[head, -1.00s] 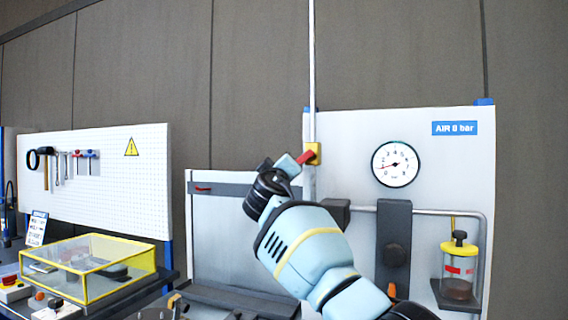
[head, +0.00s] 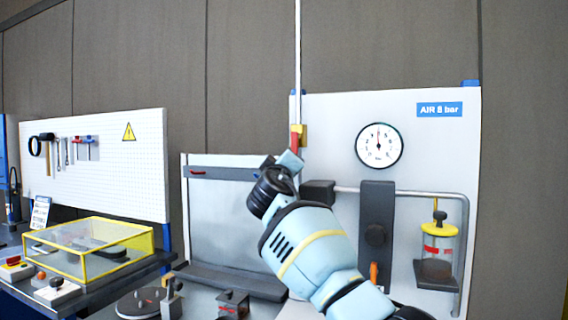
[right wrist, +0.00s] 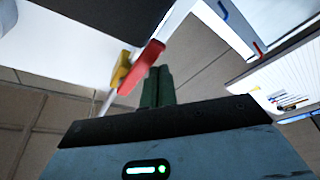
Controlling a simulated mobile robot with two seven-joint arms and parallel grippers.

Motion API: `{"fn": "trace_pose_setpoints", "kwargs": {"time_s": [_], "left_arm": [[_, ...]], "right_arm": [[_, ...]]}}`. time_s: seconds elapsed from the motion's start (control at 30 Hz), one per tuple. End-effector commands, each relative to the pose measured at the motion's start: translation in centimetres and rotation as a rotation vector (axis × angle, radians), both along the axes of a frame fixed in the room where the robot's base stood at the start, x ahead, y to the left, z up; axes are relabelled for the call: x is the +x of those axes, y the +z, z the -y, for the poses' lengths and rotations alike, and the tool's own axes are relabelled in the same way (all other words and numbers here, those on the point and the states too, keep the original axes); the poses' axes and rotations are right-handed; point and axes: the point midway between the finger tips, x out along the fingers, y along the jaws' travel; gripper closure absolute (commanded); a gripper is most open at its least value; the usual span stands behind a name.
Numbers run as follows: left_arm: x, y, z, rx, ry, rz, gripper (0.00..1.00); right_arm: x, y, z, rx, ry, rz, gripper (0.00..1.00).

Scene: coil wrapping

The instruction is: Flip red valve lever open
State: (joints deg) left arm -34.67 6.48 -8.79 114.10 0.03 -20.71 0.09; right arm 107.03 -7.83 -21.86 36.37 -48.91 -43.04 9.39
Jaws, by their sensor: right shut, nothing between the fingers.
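The red valve lever (head: 296,138) stands nearly upright on the yellow valve body (head: 304,135), on the vertical pipe (head: 298,60) at the left edge of the white panel. My right gripper (head: 292,157) is just below the lever. In the right wrist view, the dark fingers (right wrist: 158,75) are shut with nothing between them, close beside the red lever (right wrist: 142,67); I cannot tell whether they touch it. The yellow valve body (right wrist: 122,68) is behind the lever there. The gauge (head: 379,145) on the panel has its needle pointing up. My left gripper is not in view.
The white panel (head: 335,115) carries a dark vertical block (head: 376,205), a grey pipe and a yellow-topped jar (head: 438,245) on the right. A yellow-edged clear box (head: 88,250) stands on the bench at left. A pegboard (head: 95,190) with tools is behind it.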

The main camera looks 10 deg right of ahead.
Motion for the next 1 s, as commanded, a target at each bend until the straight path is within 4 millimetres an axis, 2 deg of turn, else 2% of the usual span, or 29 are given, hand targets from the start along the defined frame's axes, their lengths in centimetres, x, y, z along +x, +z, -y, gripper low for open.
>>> {"fn": "trace_pose_setpoints", "kwargs": {"time_s": [1.0], "left_arm": [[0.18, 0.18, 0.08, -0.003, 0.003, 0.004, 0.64]], "right_arm": [[0.03, -0.31, 0.57, 0.001, -0.008, -0.004, 1.0]]}}
